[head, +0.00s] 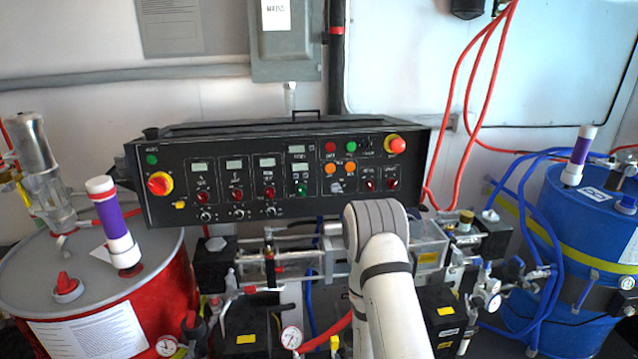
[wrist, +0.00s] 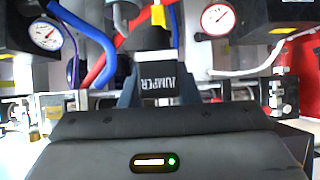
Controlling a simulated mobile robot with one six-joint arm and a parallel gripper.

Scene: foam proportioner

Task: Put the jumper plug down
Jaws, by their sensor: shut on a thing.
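The jumper plug (wrist: 157,70) is a dark block with a white JUMPER label that reads upside down in the wrist view. My gripper (wrist: 158,92) is shut on it, with one finger on each side of the block. Beyond the plug are hoses and machine parts; I cannot tell whether the plug touches anything there. In the head view my arm reaches into the machinery below the control panel (head: 277,172), and it hides the gripper and the plug.
A red drum (head: 150,285) stands at the left and a blue drum (head: 575,225) at the right. In the wrist view, blue hose (wrist: 95,42) and red hose (wrist: 122,50) run close behind the plug, with gauges (wrist: 46,36) (wrist: 217,19) on both sides. The space is crowded.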

